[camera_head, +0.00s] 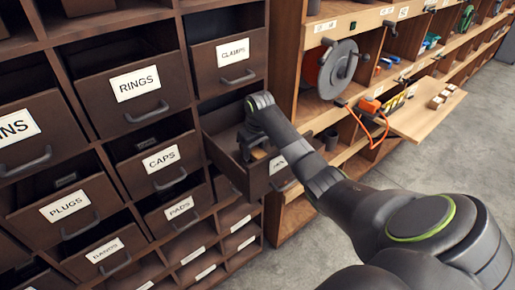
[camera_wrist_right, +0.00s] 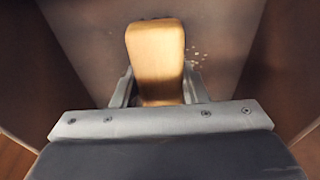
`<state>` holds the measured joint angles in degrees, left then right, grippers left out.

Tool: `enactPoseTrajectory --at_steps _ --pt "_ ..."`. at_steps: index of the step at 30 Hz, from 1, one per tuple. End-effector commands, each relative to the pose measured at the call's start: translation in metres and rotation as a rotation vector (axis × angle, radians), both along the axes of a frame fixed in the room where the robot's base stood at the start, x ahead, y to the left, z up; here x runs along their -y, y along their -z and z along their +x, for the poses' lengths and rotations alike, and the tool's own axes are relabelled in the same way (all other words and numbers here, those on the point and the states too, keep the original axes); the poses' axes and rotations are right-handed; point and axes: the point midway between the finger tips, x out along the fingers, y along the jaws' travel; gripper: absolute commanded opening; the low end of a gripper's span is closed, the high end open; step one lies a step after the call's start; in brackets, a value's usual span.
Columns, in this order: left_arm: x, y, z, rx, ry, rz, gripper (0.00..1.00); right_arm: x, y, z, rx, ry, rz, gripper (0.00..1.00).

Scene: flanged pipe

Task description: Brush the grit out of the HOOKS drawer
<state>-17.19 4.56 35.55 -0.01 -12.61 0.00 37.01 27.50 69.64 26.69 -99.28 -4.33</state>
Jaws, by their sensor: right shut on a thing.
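The HOOKS drawer (camera_head: 270,178) is pulled out of the dark cabinet; my right arm covers most of its label. My right gripper (camera_head: 258,150) reaches down into it. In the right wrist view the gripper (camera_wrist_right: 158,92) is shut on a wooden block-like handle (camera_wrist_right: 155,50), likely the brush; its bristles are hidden. Pale grit specks (camera_wrist_right: 196,58) lie on the drawer floor just right of the handle. The drawer walls rise on both sides in that view. My left gripper is not in view.
The CLAMPS drawer (camera_head: 228,62) is above, and the CAPS drawer (camera_head: 158,165) and RINGS drawer (camera_head: 133,92) are to the left. Wooden shelving with a cable reel (camera_head: 338,70) stands right. A board (camera_head: 415,108) juts out there. Grey floor is open at lower right.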

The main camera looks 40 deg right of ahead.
Motion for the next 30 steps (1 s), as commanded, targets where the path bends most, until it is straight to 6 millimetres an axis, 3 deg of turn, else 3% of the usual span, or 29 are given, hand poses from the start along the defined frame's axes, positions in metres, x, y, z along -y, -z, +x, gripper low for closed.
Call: enactPoseTrajectory --at_steps 30 --pt "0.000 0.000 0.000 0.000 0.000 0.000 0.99 -0.047 0.001 -0.003 0.001 0.001 -0.001 0.08"
